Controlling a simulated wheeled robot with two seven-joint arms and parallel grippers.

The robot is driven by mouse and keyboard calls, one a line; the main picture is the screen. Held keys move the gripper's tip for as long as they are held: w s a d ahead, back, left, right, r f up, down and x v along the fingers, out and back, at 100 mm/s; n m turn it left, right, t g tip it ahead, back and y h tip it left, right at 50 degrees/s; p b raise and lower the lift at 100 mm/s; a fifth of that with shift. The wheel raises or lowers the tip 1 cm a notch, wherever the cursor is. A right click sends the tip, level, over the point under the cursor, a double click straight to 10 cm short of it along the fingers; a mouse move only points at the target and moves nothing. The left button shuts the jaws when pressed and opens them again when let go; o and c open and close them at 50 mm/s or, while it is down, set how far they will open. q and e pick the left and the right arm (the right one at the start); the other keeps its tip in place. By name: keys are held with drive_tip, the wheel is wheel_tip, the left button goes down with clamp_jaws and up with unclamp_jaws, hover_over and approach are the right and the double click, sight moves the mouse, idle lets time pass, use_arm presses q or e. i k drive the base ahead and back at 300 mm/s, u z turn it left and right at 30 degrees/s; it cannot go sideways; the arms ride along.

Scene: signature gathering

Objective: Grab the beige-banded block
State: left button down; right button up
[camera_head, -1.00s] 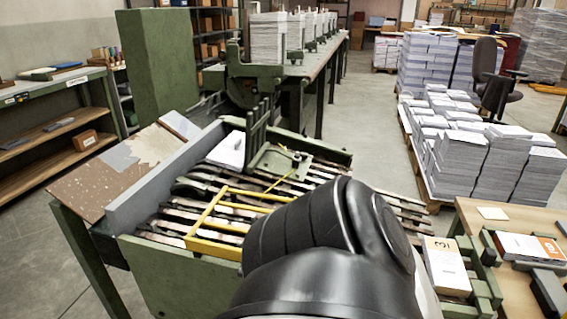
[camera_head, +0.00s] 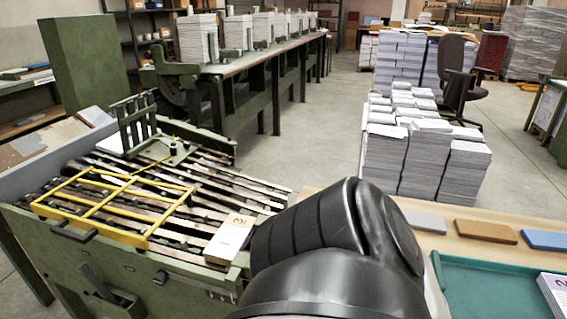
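A white block with a beige band at its far end and a printed figure like a 3 (camera_head: 231,238) lies on the slatted metal bed of the green machine (camera_head: 185,283), near the bed's right front corner. Another white printed block (camera_head: 554,291) lies in a teal tray (camera_head: 480,280) at the right edge and is cut off by the frame. A black rounded part of my own body fills the lower middle, just right of the banded block. Neither gripper shows.
A yellow frame (camera_head: 148,236) lies over the slats left of the banded block. A wooden table (camera_head: 450,245) at right bears a grey, a brown (camera_head: 486,231) and a blue block (camera_head: 545,240). Paper stacks (camera_head: 384,165) stand behind it. Open floor lies between machine and stacks.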

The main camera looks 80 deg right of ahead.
sight(233, 236)
drive_tip(key=k, duration=0.6)
drive_tip(key=z, duration=0.9)
